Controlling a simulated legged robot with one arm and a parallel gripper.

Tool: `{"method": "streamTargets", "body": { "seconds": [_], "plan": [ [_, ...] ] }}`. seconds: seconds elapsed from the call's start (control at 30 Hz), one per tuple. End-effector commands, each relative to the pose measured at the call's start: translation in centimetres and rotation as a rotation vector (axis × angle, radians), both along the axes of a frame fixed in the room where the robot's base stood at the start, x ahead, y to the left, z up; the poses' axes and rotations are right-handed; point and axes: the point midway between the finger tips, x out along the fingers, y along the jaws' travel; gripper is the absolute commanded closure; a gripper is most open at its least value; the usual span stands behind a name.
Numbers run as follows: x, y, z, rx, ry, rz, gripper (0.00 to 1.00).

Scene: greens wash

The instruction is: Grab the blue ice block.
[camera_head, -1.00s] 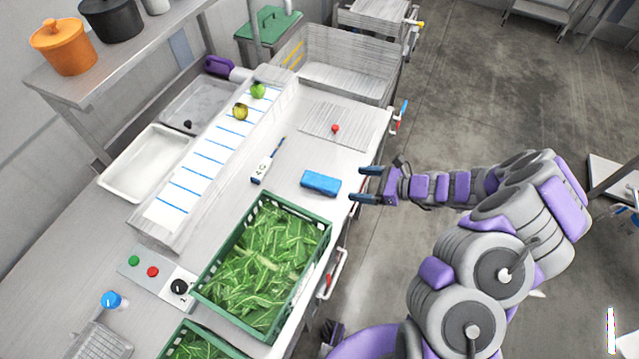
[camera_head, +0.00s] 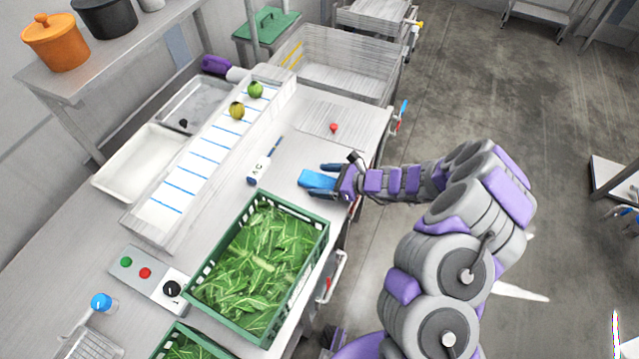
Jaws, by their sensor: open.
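The blue ice block (camera_head: 314,180) lies on the steel counter, just behind the green crate of leaves. My gripper (camera_head: 326,179) reaches in from the right at the counter's front edge. Its jaws are open, with one dark finger along the far side of the block and the other along the near side. The right end of the block is between the fingers and partly hidden by them. I cannot tell whether either finger touches it.
A green crate (camera_head: 262,262) full of leaves stands close below the block. A white marked conveyor (camera_head: 190,172) runs to the left with two round fruits on it. A small device (camera_head: 259,168) and a red item (camera_head: 333,127) lie nearby.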

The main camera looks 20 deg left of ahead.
Motion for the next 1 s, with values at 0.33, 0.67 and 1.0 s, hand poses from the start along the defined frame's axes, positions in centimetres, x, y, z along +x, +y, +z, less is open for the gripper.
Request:
{"method": "streamTargets", "body": {
  "seconds": [0.33, 0.67, 1.0],
  "plan": [
    [0.02, 0.28, -0.07, -0.001, 0.000, -0.001, 0.18],
    [0.02, 0.23, -0.06, 0.000, 0.000, -0.001, 0.50],
    [0.01, 0.22, -0.07, 0.000, 0.000, -0.001, 0.73]
  ]
}}
